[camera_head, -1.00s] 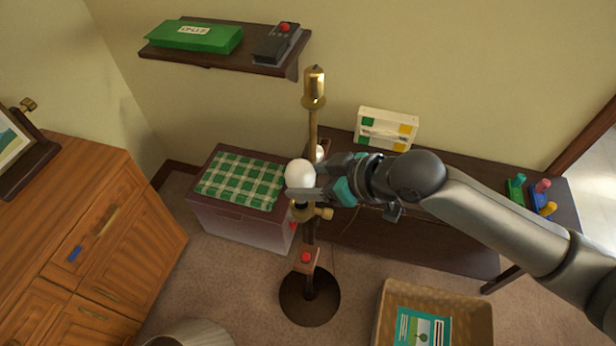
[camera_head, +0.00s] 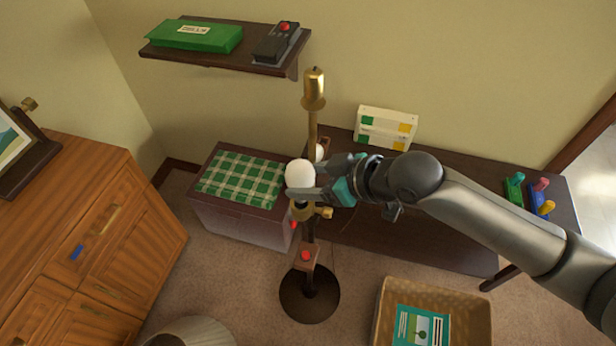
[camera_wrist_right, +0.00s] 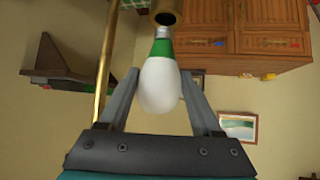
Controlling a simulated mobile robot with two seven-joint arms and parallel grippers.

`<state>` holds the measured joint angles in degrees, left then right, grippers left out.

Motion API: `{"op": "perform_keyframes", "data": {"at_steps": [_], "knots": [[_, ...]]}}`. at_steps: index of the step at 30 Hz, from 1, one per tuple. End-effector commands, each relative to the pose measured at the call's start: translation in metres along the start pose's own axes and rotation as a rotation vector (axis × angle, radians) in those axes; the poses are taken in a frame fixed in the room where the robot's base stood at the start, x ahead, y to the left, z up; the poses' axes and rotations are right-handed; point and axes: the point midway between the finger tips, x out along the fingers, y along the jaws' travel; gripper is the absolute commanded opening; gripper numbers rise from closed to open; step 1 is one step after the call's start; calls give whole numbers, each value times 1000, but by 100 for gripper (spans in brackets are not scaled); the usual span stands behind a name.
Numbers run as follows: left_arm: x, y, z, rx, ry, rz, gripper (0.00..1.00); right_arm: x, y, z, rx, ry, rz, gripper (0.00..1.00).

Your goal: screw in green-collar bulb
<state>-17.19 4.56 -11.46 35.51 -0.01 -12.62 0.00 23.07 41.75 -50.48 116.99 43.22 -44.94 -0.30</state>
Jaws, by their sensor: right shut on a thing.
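A white bulb (camera_wrist_right: 158,88) with a green collar (camera_wrist_right: 161,48) is between the two fingers of my right gripper (camera_wrist_right: 160,80) in the right wrist view. Its metal base is at the mouth of a brass socket (camera_wrist_right: 167,12); how deep it sits is unclear. In the head view the white bulb (camera_head: 299,174) is above the lower socket (camera_head: 305,211) of the brass floor lamp (camera_head: 312,128). The right gripper (camera_head: 307,186) reaches it from the right and is shut on it. The collar is hidden there. The left gripper is out of view.
The lamp's upper socket (camera_head: 314,85) stands above the bulb. A red switch (camera_head: 305,256) is below. A second white round thing (camera_head: 320,152) is behind the pole. A shelf (camera_head: 218,59), checked-cloth chest (camera_head: 240,181), dark table (camera_head: 440,236) and basket (camera_head: 458,295) surround the lamp.

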Motion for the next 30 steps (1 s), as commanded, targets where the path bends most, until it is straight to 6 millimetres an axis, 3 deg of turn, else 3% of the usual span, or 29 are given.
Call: {"op": "perform_keyframes", "data": {"at_steps": [9, 30], "knots": [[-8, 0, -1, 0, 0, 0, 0, 0, 0, -1, 1, 1, 6, 8], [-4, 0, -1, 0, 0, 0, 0, 6, 0, 6, 1, 0, 6, 8]]}}
